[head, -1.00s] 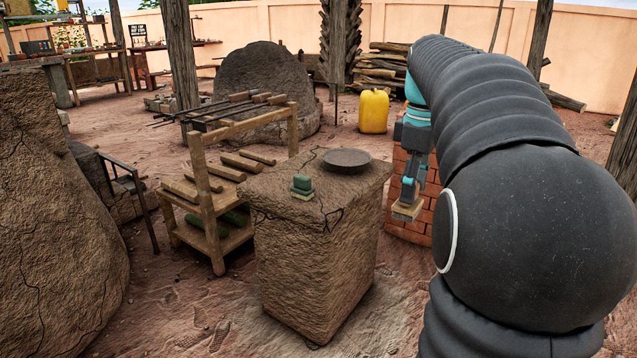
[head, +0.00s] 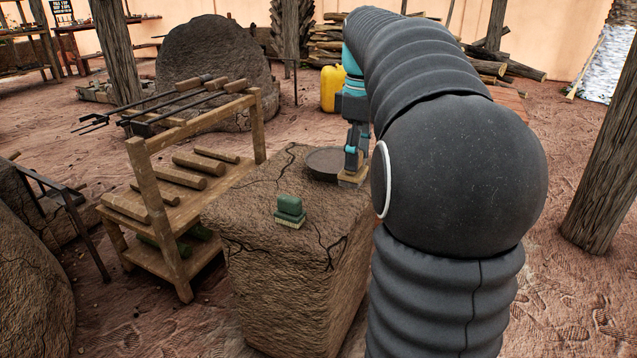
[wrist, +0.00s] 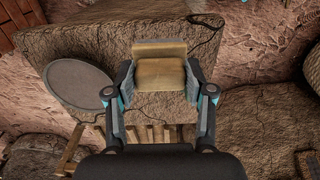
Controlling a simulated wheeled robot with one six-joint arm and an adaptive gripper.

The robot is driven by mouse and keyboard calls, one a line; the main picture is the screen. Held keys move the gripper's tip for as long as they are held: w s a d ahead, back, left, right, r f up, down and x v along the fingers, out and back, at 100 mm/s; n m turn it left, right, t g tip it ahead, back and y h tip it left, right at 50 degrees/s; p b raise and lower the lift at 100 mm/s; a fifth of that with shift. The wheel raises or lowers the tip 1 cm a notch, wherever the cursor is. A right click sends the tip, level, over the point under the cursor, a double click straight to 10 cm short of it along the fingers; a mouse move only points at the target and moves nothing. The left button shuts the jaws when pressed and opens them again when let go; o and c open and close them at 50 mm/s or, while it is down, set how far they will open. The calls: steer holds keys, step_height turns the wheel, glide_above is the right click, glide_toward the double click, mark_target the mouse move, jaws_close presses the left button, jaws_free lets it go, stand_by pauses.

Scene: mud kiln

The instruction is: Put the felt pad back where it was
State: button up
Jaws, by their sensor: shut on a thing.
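My gripper (head: 356,160) is shut on a tan block-shaped pad, which I take as the felt pad (head: 352,180). In the wrist view the pad (wrist: 160,74) sits between the two fingers, with a wider tan layer beyond its raised part. The pad is over the right side of the rough mud pedestal (head: 250,215), just right of a dark round disc (head: 325,158). I cannot tell whether it touches the top. The disc (wrist: 80,82) shows left of my gripper in the wrist view. Part of my gripper is hidden behind my arm.
A green block-shaped tool (head: 289,209) stands on the pedestal's near part. A wooden rack (head: 155,190) with rollers and long-handled irons stands close on the left. A yellow jerrycan (head: 332,90) stands behind. Bare pedestal top lies between the green tool and the disc.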

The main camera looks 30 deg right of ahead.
steer(key=shift+w+a+f+b, duration=0.35)
steer(key=shift+w+a+f, duration=0.05)
steer(key=shift+w+f, duration=1.15)
steer(key=shift+w+a+f+b, duration=0.45)
steer(key=shift+w+f, duration=1)
steer(key=shift+f, duration=0.25)
steer(key=shift+w+a+f+b, duration=0.3)
steer(key=shift+w+a+f, duration=0.1)
steer(key=shift+w+f, duration=1.15)
steer(key=shift+f, duration=0.15)
steer(key=o, duration=1)
steer(key=shift+s, duration=0.1)
